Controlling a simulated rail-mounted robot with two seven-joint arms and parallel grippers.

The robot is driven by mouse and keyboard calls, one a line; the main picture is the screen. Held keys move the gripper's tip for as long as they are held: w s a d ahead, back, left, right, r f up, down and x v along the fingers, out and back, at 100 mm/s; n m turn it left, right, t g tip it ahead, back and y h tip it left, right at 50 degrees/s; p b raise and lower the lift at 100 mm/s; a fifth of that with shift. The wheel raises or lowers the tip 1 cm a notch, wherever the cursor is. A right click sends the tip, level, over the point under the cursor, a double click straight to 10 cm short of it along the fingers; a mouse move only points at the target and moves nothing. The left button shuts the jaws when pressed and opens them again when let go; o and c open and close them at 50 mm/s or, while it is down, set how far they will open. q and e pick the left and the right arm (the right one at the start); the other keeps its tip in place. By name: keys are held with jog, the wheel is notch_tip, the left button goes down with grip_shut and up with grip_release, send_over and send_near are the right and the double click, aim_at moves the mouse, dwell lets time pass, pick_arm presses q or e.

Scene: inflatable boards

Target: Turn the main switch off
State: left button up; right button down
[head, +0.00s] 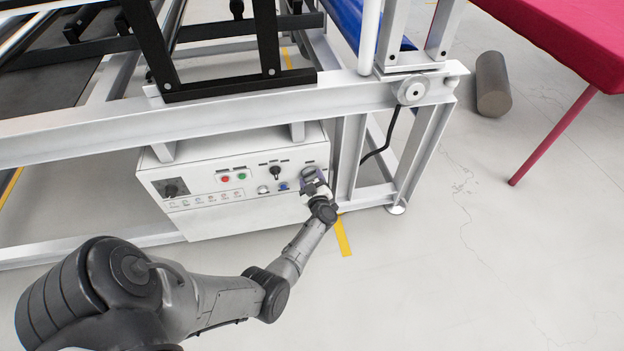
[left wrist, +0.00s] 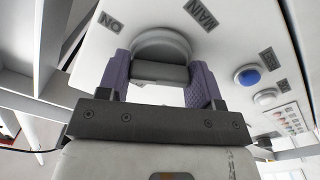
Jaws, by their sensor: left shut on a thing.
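The main switch (left wrist: 160,68) is a round grey knob with a raised grip bar on the white control box (head: 240,215). Labels reading MAIN and ON show beside it in the left wrist view. My left gripper (head: 316,182) is at the right end of the box's front panel. In the left wrist view its purple-padded fingers (left wrist: 160,85) stand on either side of the knob's grip bar and are shut on it. In the head view the gripper mostly hides the knob. My right gripper is not in view.
A white steel frame (head: 230,109) overhangs the box. Open floor lies to the right.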

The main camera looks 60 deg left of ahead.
pick_arm(q)
jog(key=n, duration=0.6)
jog(key=shift+n+b, duration=0.3)
jog(key=shift+b, duration=0.1)
jog(key=n+b, duration=0.1)
jog(key=n, duration=0.3)
jog(key=shift+n, duration=0.7)
jog(key=o, duration=0.9)
